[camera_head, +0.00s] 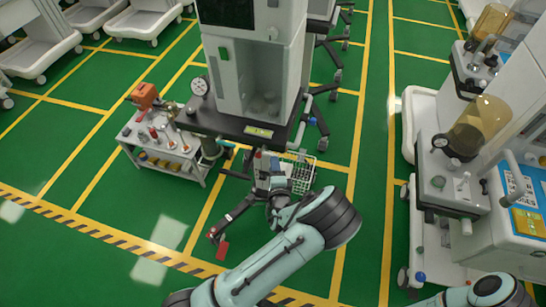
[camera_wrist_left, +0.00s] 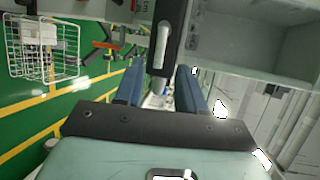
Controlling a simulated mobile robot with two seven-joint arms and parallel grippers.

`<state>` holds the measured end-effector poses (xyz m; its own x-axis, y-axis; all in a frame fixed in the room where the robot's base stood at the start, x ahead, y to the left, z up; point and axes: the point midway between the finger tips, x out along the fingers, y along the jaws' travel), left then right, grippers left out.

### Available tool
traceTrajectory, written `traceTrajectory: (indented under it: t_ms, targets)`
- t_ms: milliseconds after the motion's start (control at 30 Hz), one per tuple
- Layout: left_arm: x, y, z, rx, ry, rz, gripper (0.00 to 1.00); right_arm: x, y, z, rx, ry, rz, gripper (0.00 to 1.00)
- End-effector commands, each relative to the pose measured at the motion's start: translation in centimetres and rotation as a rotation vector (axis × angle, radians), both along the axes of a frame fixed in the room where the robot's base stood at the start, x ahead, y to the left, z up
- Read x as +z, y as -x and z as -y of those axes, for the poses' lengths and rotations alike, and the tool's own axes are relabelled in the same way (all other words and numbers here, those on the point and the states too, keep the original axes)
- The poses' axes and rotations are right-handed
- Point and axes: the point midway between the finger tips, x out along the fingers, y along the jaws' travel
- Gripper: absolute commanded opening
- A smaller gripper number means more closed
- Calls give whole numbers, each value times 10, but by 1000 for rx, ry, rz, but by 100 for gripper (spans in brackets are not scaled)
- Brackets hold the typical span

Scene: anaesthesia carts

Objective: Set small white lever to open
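My left gripper (camera_head: 268,168) is low in front of the grey anaesthesia machine (camera_head: 255,75), just below its dark lower shelf edge. In the left wrist view its two blue fingers (camera_wrist_left: 160,72) stand apart, so it is open. A black upright part (camera_wrist_left: 172,25) with a pale grey, lever-like piece (camera_wrist_left: 160,55) at its lower end shows between and beyond the fingertips. I cannot tell whether the fingers touch it, or whether this piece is the small white lever. No lever can be made out clearly in the head view. My right gripper is out of view.
A white wire basket (camera_head: 301,175) hangs right of my left gripper. A small white cart (camera_head: 160,145) with an orange item stands to the left. A machine with amber canisters (camera_head: 478,130) stands at the right.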

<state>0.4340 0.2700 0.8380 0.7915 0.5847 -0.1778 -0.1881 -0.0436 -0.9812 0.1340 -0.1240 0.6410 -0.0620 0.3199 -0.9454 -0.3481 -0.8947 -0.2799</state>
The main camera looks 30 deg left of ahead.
Motion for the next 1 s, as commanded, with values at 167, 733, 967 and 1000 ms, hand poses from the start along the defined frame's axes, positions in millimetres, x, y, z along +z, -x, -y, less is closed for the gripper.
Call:
traceTrajectory:
  t_ms: [167,733,967,1000]
  targets:
    - [-4,-25,-18,1,0,0,39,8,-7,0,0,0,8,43]
    - [-10,-38,-28,-1,1,-2,20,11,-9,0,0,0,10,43]
    - [-9,-38,-28,-1,2,-1,0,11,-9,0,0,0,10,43]
    - [-9,-38,-28,0,4,-1,0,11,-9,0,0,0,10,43]
